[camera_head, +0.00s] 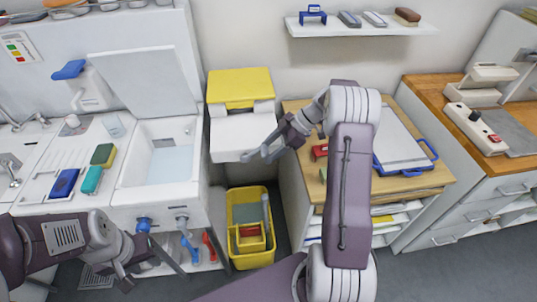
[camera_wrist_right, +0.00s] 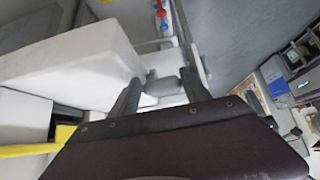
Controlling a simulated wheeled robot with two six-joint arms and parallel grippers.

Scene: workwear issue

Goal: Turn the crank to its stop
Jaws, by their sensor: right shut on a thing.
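A white box-shaped unit (camera_head: 240,135) with a yellow top (camera_head: 240,88) stands against the wall, left of the wooden-topped cabinet. My right gripper (camera_head: 263,152) is at its lower right front corner. In the right wrist view its two fingers (camera_wrist_right: 160,92) are on either side of a small grey piece, the crank's handle (camera_wrist_right: 163,85), beside the white unit (camera_wrist_right: 75,70). It is shut on this handle. The rest of the crank is mostly hidden by the fingers. My left gripper (camera_head: 150,270) is empty and looks open, low in front of the sink cabinet.
A yellow bin (camera_head: 233,258) with several items stands on the floor below the unit. The white sink (camera_head: 125,180) with a raised lid is at left. A wooden-topped cabinet (camera_head: 300,105) with a blue-clipped board (camera_head: 395,140) is at right. A wall shelf (camera_head: 360,27) hangs above.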

